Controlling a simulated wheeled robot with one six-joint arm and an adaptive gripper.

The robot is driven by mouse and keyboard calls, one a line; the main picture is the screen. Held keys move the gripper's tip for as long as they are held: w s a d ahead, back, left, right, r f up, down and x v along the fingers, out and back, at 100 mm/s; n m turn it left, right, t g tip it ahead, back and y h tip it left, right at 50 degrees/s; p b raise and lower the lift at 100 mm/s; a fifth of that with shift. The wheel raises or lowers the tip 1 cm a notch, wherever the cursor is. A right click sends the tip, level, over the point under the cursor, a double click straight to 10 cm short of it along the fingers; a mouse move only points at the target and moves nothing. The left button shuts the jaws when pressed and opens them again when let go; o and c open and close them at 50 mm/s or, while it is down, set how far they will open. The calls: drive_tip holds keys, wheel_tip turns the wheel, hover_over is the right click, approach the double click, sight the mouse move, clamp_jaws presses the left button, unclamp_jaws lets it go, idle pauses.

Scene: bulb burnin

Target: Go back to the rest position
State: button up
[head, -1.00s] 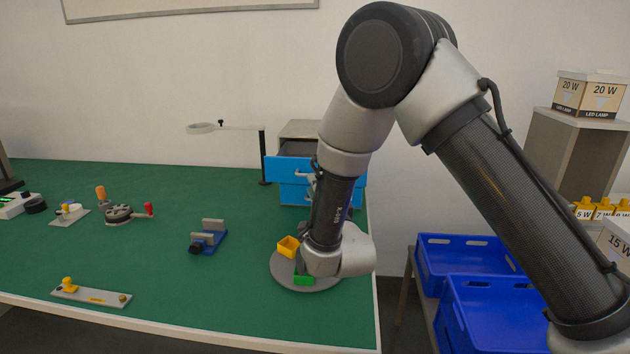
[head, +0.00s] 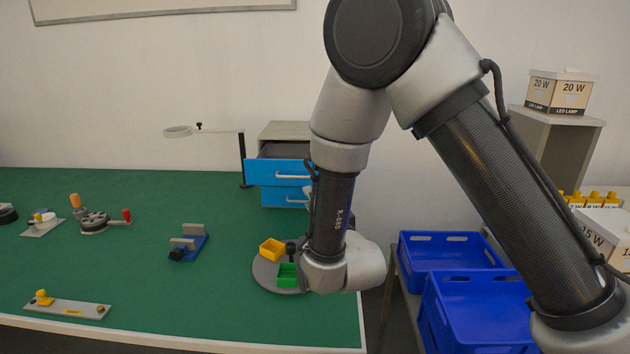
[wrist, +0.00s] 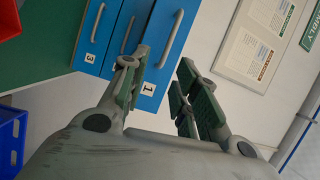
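My gripper (wrist: 160,95) shows in the wrist view with its two fingers spread apart and nothing between them. The wrist camera looks sideways past the blue drawers (wrist: 125,45), marked 1 and 3, toward the wall. In the head view my arm reaches down at the right end of the green table (head: 130,230). My wrist hides the right part of a round grey turntable (head: 262,275) that bears a yellow bin (head: 271,249) and a green bin (head: 288,275). The gripper's fingers are mostly hidden behind the arm there.
The drawer cabinet (head: 277,172) stands behind my arm with its top drawer partly open. A ring lamp on a stand (head: 243,160) is left of it. Blue crates (head: 480,310) sit low at the right. A blue vise (head: 188,243) and other fixtures lie on the table's left side.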

drive_tip(key=d+r+n+g+h, duration=0.1)
drive_tip(key=d+r+n+g, duration=0.25)
drive_tip(key=d, duration=0.45)
drive_tip(key=d+r+n+g+h, duration=0.1)
drive_tip(key=d+r+n+g, duration=0.15)
drive_tip(key=d+r, duration=0.45)
drive_tip(key=s+d+n+g+h, duration=0.2)
drive_tip(key=s+d+n+g, duration=0.1)
drive_tip(key=s+d, duration=0.8)
drive_tip(key=s+d+r+n+g+h, duration=0.1)
drive_tip(key=s+d+n+g+h, duration=0.1)
drive_tip(key=s+d, duration=0.9)
drive_tip(key=s+n+g, duration=0.1)
drive_tip(key=s+g, duration=0.1)
drive_tip(key=s, duration=0.3)
drive_tip(key=shift+s+d+n, duration=0.25)
drive_tip(key=shift+s+n, duration=0.05)
drive_tip(key=shift+s, duration=0.05)
drive_tip(key=shift+o, duration=0.2)
drive_tip(key=shift+a, duration=0.1)
